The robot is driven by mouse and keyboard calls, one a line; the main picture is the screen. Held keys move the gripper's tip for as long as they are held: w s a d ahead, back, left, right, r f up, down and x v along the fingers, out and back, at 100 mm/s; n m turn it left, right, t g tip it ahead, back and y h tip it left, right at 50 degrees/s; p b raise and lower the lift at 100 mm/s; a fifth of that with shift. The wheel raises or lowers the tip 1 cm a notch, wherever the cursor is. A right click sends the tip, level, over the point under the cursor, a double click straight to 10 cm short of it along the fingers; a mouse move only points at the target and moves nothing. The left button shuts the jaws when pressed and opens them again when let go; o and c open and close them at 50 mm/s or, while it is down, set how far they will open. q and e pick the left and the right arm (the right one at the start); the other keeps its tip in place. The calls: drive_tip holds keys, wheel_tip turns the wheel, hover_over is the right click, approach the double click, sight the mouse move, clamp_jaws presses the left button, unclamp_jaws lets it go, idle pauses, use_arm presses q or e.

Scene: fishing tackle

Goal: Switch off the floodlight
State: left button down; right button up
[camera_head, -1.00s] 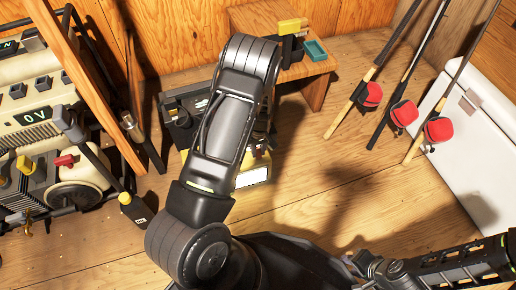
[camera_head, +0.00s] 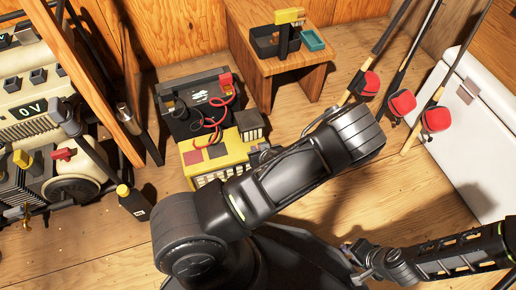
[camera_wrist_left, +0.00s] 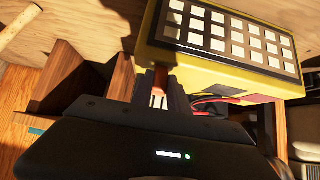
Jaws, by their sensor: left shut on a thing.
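The floodlight, a yellow box with a grid of pale cells, stands on the floor in the head view (camera_head: 215,156). It fills the upper right of the left wrist view (camera_wrist_left: 225,40). I cannot tell whether the cells are lit. My left gripper (camera_wrist_left: 163,95) is shut at the side edge of the floodlight, with a narrow reddish-brown piece showing at its tips. The exact part held is unclear. In the head view my arm hides most of that gripper. My right arm shows at the lower right; its jaws cannot be made out.
A black battery box (camera_head: 195,108) with red and black cables stands behind the floodlight. A wooden stool (camera_head: 275,65) bears a dark tray and a teal box. Fishing rods (camera_head: 372,80) lean beside a white chest (camera_head: 470,140). A power unit (camera_head: 35,130) stands left.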

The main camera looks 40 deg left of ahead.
use_arm(q)
drive_tip(key=shift+d+f+t+y, duration=0.1)
drive_tip(key=shift+f+t+y, duration=0.05)
drive_tip(key=shift+t+y, duration=0.15)
drive_tip(key=shift+s, duration=0.1)
drive_tip(key=c, duration=1.3)
unclamp_jaws()
drive_tip(key=p+v, duration=0.3)
drive_tip(key=v, duration=0.4)
drive_tip(key=shift+s+d+r, duration=0.15)
drive_tip(key=shift+d+r, duration=0.1)
